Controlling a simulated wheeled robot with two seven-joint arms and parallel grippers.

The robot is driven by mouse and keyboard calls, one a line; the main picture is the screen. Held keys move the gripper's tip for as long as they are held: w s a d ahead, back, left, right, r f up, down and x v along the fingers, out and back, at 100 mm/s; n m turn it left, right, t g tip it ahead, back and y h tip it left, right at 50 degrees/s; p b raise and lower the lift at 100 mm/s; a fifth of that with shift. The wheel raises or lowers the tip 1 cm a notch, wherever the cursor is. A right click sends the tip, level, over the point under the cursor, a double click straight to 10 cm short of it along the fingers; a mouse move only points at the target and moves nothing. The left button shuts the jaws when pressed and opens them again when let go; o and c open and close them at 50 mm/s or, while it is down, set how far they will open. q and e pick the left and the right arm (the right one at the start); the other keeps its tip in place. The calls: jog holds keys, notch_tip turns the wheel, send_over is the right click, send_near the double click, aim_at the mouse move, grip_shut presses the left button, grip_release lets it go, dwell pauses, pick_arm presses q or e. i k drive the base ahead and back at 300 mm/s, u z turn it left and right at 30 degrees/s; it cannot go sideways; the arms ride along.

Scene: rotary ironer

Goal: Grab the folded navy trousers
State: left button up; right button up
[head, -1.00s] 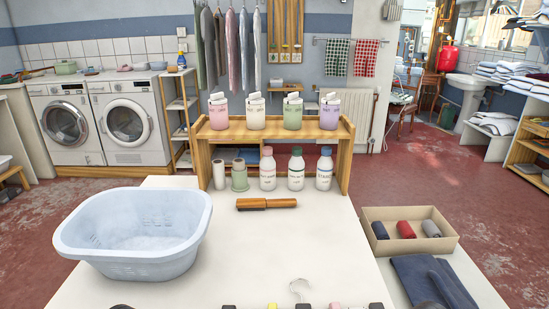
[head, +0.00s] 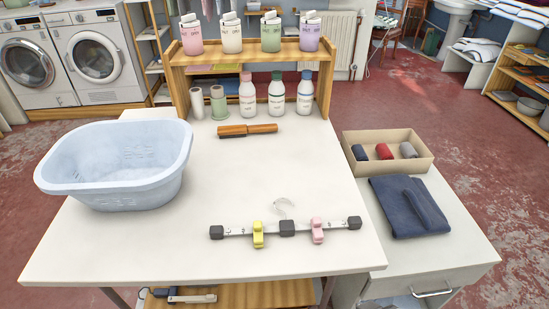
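The folded navy trousers (head: 398,210) lie flat on the low white cabinet to the right of the main table. One narrow folded part lies on top toward the right side of the bundle. They sit just in front of a cardboard box. Neither of my grippers shows in the head view, so nothing is seen touching the trousers.
The cardboard box (head: 427,163) holds rolled dark blue, red and grey cloths. On the white table (head: 200,245) are a pale blue basin (head: 125,190), a brush (head: 248,130), a clip hanger (head: 287,229) and a wooden shelf (head: 325,85) with bottles. The cabinet front is clear.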

aim_at(411, 210)
jog(key=z, duration=3.05)
jog(key=i, duration=2)
jog(key=u, duration=3.3)
